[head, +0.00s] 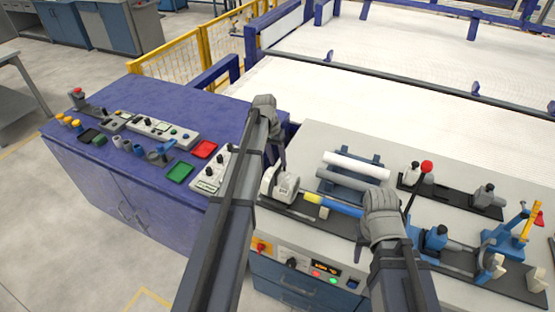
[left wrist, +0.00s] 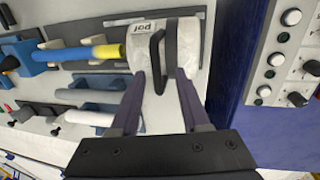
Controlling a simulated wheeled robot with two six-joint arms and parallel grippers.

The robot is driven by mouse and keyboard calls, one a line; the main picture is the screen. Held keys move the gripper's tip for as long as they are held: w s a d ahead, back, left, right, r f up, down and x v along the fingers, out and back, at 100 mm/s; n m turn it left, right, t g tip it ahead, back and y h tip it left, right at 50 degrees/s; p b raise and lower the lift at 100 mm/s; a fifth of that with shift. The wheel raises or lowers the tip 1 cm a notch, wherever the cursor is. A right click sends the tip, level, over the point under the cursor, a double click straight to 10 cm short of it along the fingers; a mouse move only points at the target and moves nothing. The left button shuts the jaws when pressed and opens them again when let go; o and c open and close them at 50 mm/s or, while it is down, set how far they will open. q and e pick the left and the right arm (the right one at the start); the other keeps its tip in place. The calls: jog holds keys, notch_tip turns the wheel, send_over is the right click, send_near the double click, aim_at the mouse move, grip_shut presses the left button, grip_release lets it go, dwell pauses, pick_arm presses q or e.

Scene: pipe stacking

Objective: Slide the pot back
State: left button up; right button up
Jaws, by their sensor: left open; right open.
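The pot (head: 284,186) is a pale grey-white block with a black handle, standing at the left end of a dark rail on the grey bench. In the left wrist view the pot (left wrist: 140,55) shows its "pot" label. My left gripper (left wrist: 161,75) is open, its two dark fingers reaching toward the pot on either side of the handle; contact is unclear. In the head view its arm partly covers that area. My right gripper (head: 366,218) is open near the right end of a blue pipe (head: 345,208) with a yellow end; its fingers are mostly hidden.
White and grey pipes (head: 358,163) lie in a rack behind the pot. A lever with a red knob (head: 427,166) and blue clamps (head: 436,238) stand to the right. A purple cabinet (head: 175,95) with button panels is to the left, across a gap.

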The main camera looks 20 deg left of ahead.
pick_arm(q)
notch_tip(320, 180, up, 7)
jog(key=a+p, duration=0.1)
jog(key=p, duration=0.5)
jog(key=shift+a+f, duration=0.15)
jog(key=shift+a, duration=0.1)
pick_arm(e)
notch_tip(320, 180, up, 7)
jog(key=shift+f, duration=0.2)
